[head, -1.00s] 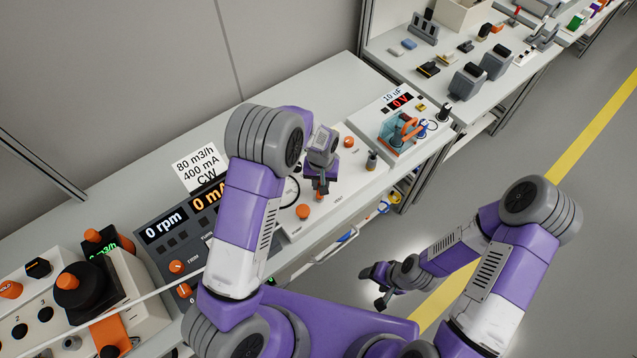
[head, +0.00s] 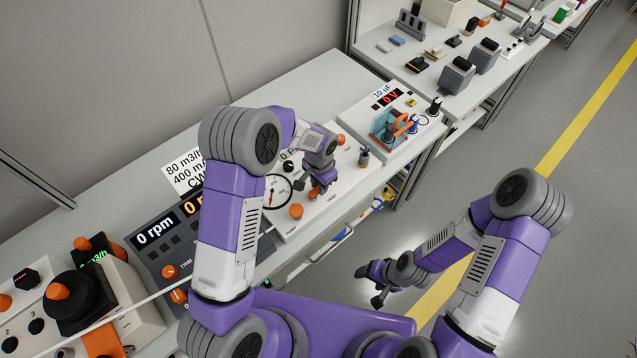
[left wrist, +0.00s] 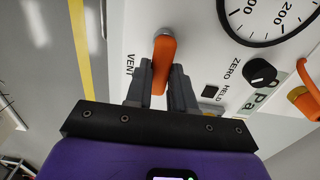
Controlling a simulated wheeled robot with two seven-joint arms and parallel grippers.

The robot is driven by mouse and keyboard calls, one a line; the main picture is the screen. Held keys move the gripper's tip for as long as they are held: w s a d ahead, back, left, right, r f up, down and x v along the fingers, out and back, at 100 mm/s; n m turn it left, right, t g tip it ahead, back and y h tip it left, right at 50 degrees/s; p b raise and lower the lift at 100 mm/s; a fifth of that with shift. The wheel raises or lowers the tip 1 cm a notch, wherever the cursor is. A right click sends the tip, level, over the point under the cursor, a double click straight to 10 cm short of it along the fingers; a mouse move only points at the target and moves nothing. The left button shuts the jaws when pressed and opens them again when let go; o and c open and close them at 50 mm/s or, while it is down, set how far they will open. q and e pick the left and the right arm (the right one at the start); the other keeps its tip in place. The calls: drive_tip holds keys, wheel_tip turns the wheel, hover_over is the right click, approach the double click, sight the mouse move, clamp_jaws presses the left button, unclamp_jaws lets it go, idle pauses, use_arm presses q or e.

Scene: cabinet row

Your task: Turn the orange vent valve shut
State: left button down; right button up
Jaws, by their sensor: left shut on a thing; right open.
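The orange vent valve handle (left wrist: 162,62) shows in the left wrist view beside the label VENT (left wrist: 130,64) on a white panel. My left gripper (left wrist: 161,82) is shut on this lever, one finger on each side of it. In the head view my left gripper (head: 318,188) is over the white gauge panel, and its wrist hides most of the lever. My right gripper (head: 376,284) is open and empty, out over the floor, apart from the bench.
A round dial gauge (head: 273,192) and an orange knob (head: 296,211) are left of my left gripper. A black ZERO knob (left wrist: 262,72) shows in the left wrist view. A capacitor box (head: 400,118) stands to the right. The floor by my right arm is clear.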

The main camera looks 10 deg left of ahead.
use_arm(q)
drive_tip(key=shift+m, duration=0.3)
drive_tip(key=c, duration=1)
unclamp_jaws()
drive_tip(key=shift+o, duration=0.2)
wheel_tip(320, 180, up, 8)
drive_tip(key=shift+f+p, duration=0.2)
drive_tip(key=shift+p, duration=0.3)
